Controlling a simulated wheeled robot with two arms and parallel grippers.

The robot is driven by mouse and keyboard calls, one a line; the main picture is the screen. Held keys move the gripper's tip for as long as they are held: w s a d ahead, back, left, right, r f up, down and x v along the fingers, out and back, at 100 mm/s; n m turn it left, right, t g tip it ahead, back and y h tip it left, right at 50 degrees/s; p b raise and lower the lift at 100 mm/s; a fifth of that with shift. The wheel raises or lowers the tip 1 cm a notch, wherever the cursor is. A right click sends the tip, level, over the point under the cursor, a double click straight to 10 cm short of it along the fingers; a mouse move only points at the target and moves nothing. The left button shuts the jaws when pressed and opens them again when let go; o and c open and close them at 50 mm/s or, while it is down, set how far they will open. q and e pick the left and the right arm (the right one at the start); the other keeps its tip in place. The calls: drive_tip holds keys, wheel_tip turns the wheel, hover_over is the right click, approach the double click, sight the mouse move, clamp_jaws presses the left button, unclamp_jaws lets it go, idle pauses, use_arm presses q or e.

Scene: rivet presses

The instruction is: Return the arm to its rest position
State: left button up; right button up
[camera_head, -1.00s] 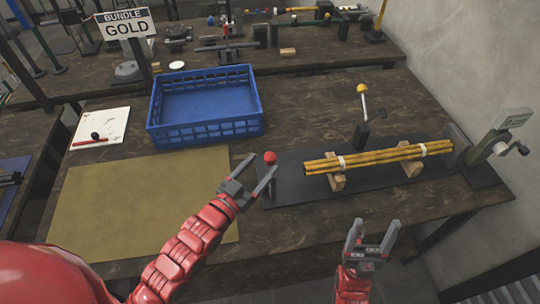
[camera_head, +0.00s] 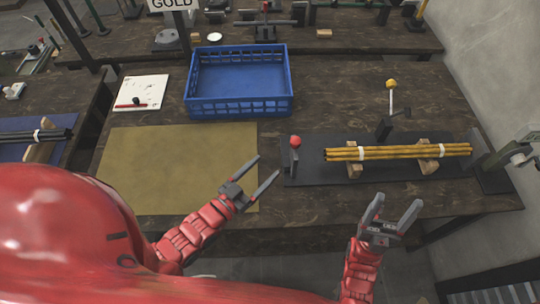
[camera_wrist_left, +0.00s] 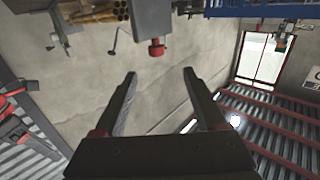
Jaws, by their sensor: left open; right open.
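My left gripper (camera_head: 262,180) is open and empty in the head view, above the front part of the table near the tan mat's right edge. It also shows in the left wrist view (camera_wrist_left: 160,85), with both fingers apart and nothing between them. My right gripper (camera_head: 396,210) is open and empty at the table's front edge, in front of the bundle of yellow rods (camera_head: 400,153). The bundle has white bands and lies on wooden blocks on a dark plate. A red knob (camera_head: 295,142) stands at the plate's left end, just beyond my left gripper and apart from it.
An empty blue crate (camera_head: 240,107) stands at the back of the table. The tan mat (camera_head: 170,155) is bare. A lever with a yellow knob (camera_head: 391,84) stands behind the bundle, and a crank device (camera_head: 515,160) is at the right end. Dark rods (camera_head: 35,135) lie on a side table.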

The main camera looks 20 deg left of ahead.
use_arm(q)
drive_tip(key=shift+s+a, duration=0.15)
drive_tip(key=shift+s, duration=0.45)
